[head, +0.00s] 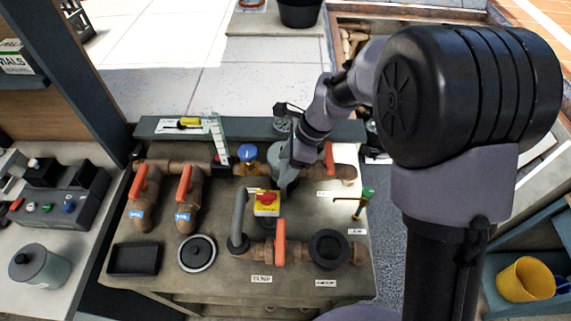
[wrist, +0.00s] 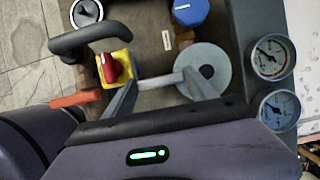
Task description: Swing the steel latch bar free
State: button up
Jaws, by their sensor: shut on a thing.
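The steel latch bar (wrist: 158,82) shows in the wrist view as a short, pale grey bar beside a round grey lid (wrist: 218,62) with a black knob. My gripper (wrist: 161,79) is shut on the bar, with one finger at either side of the picture's middle and the bar between them. In the head view my gripper (head: 286,185) reaches down at the front of the grey lid (head: 279,157). My arm and fingers hide the bar there, and most of the lid.
A red rotary switch on a yellow box (head: 267,204) and a grey bent pipe (head: 239,215) stand close to my gripper. Orange-handled valves (head: 184,183) are on the left. A blue knob (head: 248,153) is behind.

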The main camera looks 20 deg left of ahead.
jog(key=n+p, duration=0.1)
jog(key=n+g+p, duration=0.1)
jog(key=n+p, duration=0.1)
jog(key=shift+w+r+n, duration=0.15)
jog(key=shift+r+n, duration=0.05)
jog(key=shift+n, duration=0.1)
jog(key=n+g+h+p, duration=0.1)
jog(key=n+p, duration=0.1)
jog(key=n+h+p, duration=0.1)
jog(key=n+p, duration=0.1)
jog(key=n, duration=0.1)
jog(key=shift+a+g, duration=0.15)
jog(key=shift+g, duration=0.25)
jog(key=n+h+p, duration=0.1)
jog(key=n, duration=0.2)
jog(key=n+p, duration=0.2)
jog(key=shift+w+a+f+n+g+h, duration=0.1)
jog(key=shift+a+n+g+h, duration=0.05)
jog(key=shift+n+g+h, duration=0.25)
jog(key=shift+n+h+p, duration=0.7)
jog(key=shift+n, duration=1)
jog(key=shift+f, duration=0.1)
jog(key=o, duration=1.1)
